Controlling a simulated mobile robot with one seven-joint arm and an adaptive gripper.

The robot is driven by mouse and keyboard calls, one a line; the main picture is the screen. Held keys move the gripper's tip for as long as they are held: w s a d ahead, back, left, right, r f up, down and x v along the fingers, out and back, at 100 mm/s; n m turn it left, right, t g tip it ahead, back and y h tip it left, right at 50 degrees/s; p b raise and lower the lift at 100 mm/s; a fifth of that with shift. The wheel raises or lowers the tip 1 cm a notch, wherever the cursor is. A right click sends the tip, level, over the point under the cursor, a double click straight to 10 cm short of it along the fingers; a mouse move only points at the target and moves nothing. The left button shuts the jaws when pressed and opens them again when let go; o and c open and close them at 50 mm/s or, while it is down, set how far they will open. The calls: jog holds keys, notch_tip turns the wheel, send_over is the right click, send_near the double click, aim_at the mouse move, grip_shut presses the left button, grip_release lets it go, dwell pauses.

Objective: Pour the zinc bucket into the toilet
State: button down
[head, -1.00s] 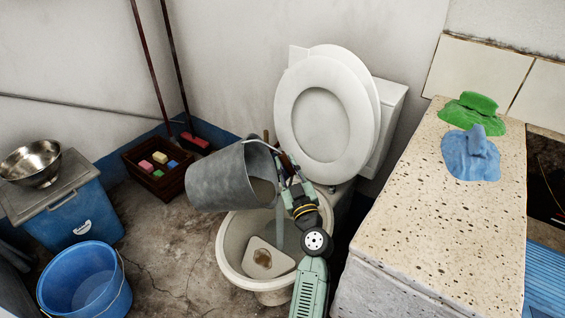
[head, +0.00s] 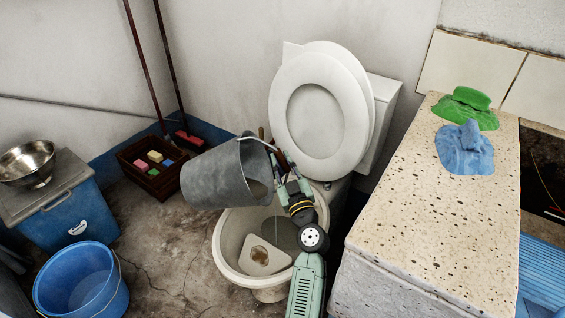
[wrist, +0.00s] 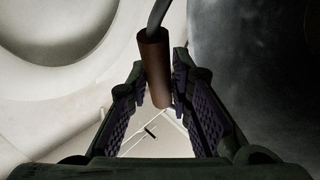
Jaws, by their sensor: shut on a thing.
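The grey zinc bucket (head: 213,178) hangs tipped over the toilet bowl (head: 224,258), its mouth turned down to the right. A very thin stream falls from its lip into the bowl. The toilet's seat and lid (head: 318,115) stand raised behind. My gripper (head: 281,165) is at the bucket's right side, shut on the brown grip of its bail handle. In the wrist view the grip (wrist: 154,65) sits between the fingers, with the bucket's dark wall (wrist: 245,60) at right. How much water is left inside the bucket is hidden.
A stone counter (head: 410,220) with a green cloth (head: 467,105) and a blue cloth (head: 465,150) stands close on the right. A blue bucket (head: 80,285), a blue bin (head: 75,215) with a steel bowl (head: 28,163), and a crate (head: 150,172) stand left. Bare floor lies between.

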aim_at(290, 171)
jog(key=shift+r, duration=0.15)
jog(key=shift+s+d+f+m+t+h, duration=0.15)
jog(key=shift+d+f+m, duration=0.15)
jog(key=shift+f+m, duration=0.25)
jog(key=shift+w+d+f+m+t+h, duration=0.1)
jog(key=shift+d+f+m+t, duration=0.2)
jog(key=shift+f, duration=0.4)
jog(key=shift+s+d+f+m+t+h, duration=0.15)
jog(key=shift+d+f+m, duration=0.25)
jog(key=shift+f, duration=0.2)
jog(key=shift+w, duration=0.1)
jog(key=shift+r, duration=0.1)
